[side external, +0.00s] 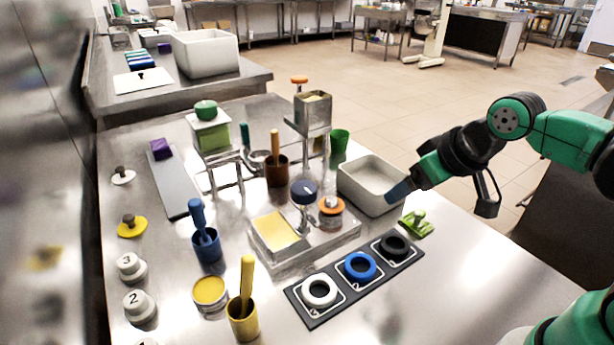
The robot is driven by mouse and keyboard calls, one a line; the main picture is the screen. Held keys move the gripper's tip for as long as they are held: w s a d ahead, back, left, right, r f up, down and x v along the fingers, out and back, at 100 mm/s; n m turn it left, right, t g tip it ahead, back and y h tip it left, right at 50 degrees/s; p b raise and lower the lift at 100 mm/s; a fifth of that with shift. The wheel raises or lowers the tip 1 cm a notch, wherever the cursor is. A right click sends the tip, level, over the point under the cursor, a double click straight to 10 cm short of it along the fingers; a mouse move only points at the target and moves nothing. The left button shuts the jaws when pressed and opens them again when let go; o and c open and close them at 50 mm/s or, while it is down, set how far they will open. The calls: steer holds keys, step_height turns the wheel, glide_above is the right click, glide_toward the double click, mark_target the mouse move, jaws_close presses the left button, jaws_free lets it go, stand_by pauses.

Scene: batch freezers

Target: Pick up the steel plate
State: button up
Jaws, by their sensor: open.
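No separate item is clearly recognisable as the steel plate. A long flat grey plate (176,186) lies at the left of the steel table, with a purple block (160,149) at its far end. A shallow metal tray (308,252) with a yellow square lies in the middle; I cannot tell if either is the steel plate. My gripper (398,190) is at the right, by the right side of a pale open bin (352,183), far from the grey plate. It is open with nothing visibly held; its fingertips are small and hard to make out.
A dark strip with white, blue and black rings (319,292) lies at the front. A green clip (417,224) is below my gripper. Cups with handles (207,245), metal stands (313,113) and numbered knobs (139,306) crowd the table. The front right corner is clear.

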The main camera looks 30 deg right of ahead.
steer(key=w+d+f+g, duration=0.3)
steer(key=d+g, duration=0.1)
steer(key=d, duration=0.2)
steer(key=g, duration=0.2)
glide_above(420, 211)
step_height(420, 211, down, 4)
steer(key=shift+a+f, duration=0.15)
steer(key=shift+f, duration=0.1)
steer(key=shift+d+f+g, duration=0.2)
steer(key=shift+f+g, duration=0.1)
steer(key=shift+f, duration=0.2)
steer(key=shift+s+f, duration=0.1)
steer(key=shift+f, duration=2.4)
jaws_close()
